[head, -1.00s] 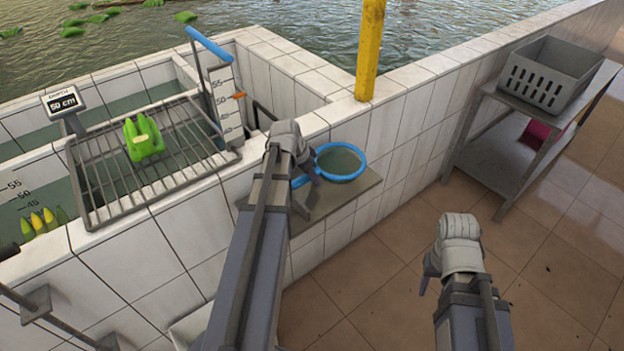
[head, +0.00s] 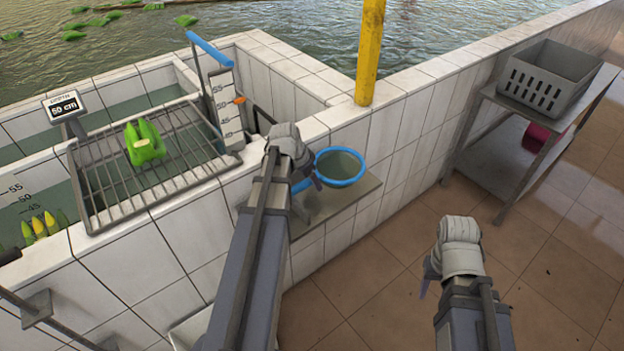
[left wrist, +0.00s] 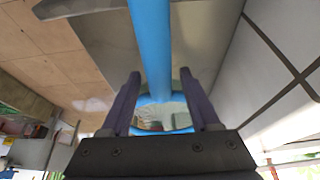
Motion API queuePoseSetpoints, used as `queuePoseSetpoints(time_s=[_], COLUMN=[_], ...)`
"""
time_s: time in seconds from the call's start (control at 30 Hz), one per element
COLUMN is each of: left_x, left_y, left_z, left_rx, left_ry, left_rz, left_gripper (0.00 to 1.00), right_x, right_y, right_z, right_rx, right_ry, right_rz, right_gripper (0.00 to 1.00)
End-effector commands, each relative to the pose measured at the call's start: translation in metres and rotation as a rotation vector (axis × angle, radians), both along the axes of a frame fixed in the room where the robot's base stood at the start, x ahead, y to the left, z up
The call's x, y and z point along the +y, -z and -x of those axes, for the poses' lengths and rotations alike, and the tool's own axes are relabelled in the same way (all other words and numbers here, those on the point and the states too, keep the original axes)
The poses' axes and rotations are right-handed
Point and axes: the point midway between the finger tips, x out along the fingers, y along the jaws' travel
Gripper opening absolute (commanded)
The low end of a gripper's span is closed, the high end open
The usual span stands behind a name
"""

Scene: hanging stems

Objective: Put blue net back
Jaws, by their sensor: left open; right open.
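The blue net lies on a grey shelf (head: 368,187) fixed to the tiled wall; its round blue rim (head: 341,183) shows in the head view. Its short blue handle (head: 301,185) is partly hidden by my left arm. In the left wrist view the blue handle (left wrist: 150,40) runs between the spread fingers of my left gripper (left wrist: 158,82), which is open and not clamped on it. The rim shows beyond the fingers. My right gripper (head: 425,276) is open and empty above the floor at the right, its fingers mostly hidden.
A wire rack (head: 190,172) with a green item (head: 145,143) spans the tank at left. A yellow post (head: 369,50) rises from the wall. A grey crate (head: 549,78) stands on a side table. A blue-handled depth gauge (head: 222,95) stands by the rack.

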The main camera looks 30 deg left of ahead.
Motion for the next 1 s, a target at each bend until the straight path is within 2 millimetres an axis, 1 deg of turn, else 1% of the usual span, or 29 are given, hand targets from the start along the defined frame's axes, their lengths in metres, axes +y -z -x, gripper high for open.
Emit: queuePoseSetpoints(time_s=[0.03,0.17,0.63,0.8,1.0], left_x=[0.0,0.002,0.013,0.016,0.016], left_y=[-0.009,-0.024,-0.094,-0.106,-0.106], left_z=[0.002,0.007,0.033,0.039,0.04], left_rx=[0.0,0.0,-0.001,0.0,0.0], left_ry=[0.0,-0.001,-0.002,-0.001,0.0], left_rz=[0.0,0.0,0.001,0.0,0.0], left_gripper=[0.62,0.62,0.62,0.62,0.62], right_x=[0.0,0.0,0.0,0.0,0.0], right_y=[-0.009,-0.024,-0.094,-0.106,-0.106], right_z=[0.0,0.0,0.0,0.0,0.0], right_rx=[0.0,0.0,0.0,0.0,0.0], right_ry=[0.0,0.0,0.0,0.0,0.0], right_rz=[0.0,0.0,0.0,0.0,0.0], right_gripper=[0.5,0.5,0.5,0.5,0.5])
